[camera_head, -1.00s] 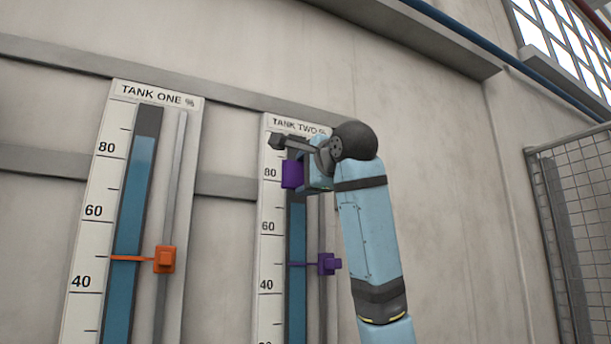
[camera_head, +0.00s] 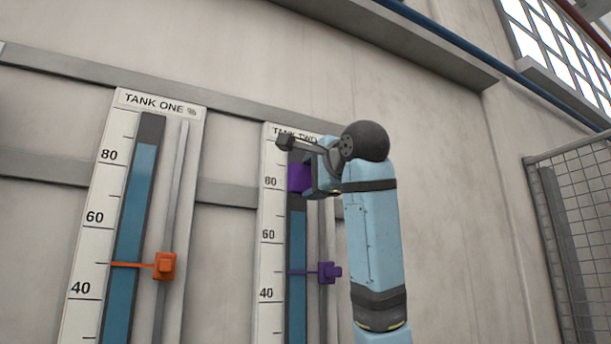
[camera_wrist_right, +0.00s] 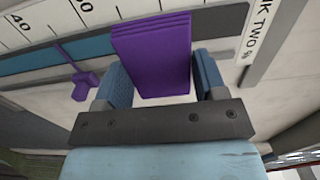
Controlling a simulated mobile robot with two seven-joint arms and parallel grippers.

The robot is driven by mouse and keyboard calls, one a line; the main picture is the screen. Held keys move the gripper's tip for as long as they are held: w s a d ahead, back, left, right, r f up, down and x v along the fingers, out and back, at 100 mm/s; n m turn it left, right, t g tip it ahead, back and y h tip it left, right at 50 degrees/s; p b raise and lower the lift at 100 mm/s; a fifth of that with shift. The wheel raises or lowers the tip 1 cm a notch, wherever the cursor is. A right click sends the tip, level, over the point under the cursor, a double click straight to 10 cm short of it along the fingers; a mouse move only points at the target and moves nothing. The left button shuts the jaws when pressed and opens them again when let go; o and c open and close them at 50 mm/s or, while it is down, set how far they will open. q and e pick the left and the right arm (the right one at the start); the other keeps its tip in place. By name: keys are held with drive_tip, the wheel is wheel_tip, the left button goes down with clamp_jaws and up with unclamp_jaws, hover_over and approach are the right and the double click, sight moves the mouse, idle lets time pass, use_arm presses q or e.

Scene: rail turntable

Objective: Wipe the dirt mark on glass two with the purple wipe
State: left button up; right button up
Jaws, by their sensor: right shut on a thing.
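The purple wipe (camera_head: 297,178) is a square-looking block in front of the tube's upper part, around the 80 mark. My right gripper (camera_head: 312,178) is shut on it; the wrist view shows the wipe (camera_wrist_right: 152,55) between the two fingers. I cannot tell whether the wipe touches the glass. No dirt mark shows; the wipe and arm hide part of the upper tube. My left gripper is not in view.
A purple pointer slider (camera_head: 329,272) sits on tank two's rail, below the wipe. The tank one gauge (camera_head: 100,220) with an orange slider (camera_head: 164,265) stands to the left. A wire mesh fence (camera_head: 575,220) is at the right.

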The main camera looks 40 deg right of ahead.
drive_tip(key=p+x, duration=0.1)
drive_tip(key=x, duration=0.4)
drive_tip(key=shift+w+d, duration=0.15)
drive_tip(key=shift+w, duration=0.4)
drive_tip(key=shift+p+x, duration=0.5)
drive_tip(key=shift+x, duration=0.75)
idle(0.4)
drive_tip(key=shift+d, duration=0.1)
